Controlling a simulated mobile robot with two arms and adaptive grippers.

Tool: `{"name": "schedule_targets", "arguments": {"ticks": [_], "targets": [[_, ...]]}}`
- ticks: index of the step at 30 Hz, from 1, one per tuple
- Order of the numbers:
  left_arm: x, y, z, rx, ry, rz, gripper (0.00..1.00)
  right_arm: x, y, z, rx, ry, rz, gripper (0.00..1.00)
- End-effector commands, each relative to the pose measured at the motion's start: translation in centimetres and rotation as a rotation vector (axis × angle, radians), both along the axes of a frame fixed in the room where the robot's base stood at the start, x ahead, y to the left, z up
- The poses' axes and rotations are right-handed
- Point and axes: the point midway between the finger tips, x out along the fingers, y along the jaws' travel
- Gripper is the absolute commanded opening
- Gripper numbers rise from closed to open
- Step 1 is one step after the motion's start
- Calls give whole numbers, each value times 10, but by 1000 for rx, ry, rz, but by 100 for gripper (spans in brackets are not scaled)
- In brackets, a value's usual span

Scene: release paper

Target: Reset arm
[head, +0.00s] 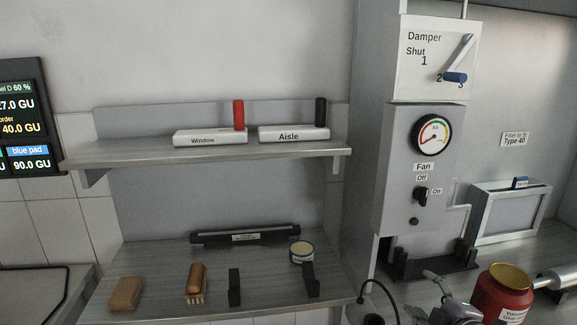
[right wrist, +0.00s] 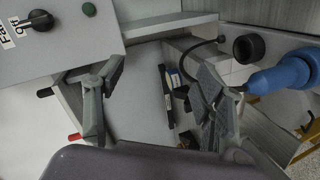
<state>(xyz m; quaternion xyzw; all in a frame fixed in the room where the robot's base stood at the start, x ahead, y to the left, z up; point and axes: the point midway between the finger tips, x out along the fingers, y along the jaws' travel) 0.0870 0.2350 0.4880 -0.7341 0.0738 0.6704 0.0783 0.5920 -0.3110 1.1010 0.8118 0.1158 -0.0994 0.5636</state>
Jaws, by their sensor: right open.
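My right gripper (head: 438,304) shows at the bottom edge of the head view, in front of the lower counter and left of a red jar. In the right wrist view its two grey fingers stand wide apart, and the gripper (right wrist: 158,76) is open with nothing between the fingertips. The fingers hang in free space, with the shelves beyond them. Most of my right arm is hidden below the head view. My left gripper is not in view.
A red jar (head: 503,290) stands close right of my right gripper. The fan control box (head: 412,165) juts out above it. A lower shelf (head: 150,257) holds brushes, black holders and a round tin (head: 301,251).

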Motion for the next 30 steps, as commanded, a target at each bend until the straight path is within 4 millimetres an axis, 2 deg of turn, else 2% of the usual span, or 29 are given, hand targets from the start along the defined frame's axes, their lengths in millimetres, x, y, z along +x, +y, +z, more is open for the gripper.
{"name": "schedule_targets", "arguments": {"ticks": [1, 3, 5, 6, 9, 15, 21, 24, 25, 30], "targets": [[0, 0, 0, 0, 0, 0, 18, -20, 17, -30, 82, 79, -34, 63], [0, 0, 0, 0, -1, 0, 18, -49, 33, -64, 181, 183, -96, 63], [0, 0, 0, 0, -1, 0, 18, -77, 46, -91, 266, 276, -160, 63], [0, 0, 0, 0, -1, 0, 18, -97, 53, -107, 321, 338, -206, 63], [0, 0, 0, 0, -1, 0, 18, -148, 69, -139, 445, 486, -330, 63], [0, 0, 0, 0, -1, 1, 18, -231, 88, -173, 609, 703, -549, 63], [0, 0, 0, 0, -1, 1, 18, -297, 101, -187, 714, 865, -738, 63], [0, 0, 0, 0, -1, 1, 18, -328, 107, -190, 757, 936, -832, 63], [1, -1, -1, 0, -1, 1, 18, -321, 105, -201, 747, 932, -824, 63], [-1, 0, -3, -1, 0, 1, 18, -311, 107, -244, 735, 944, -824, 63]]}}
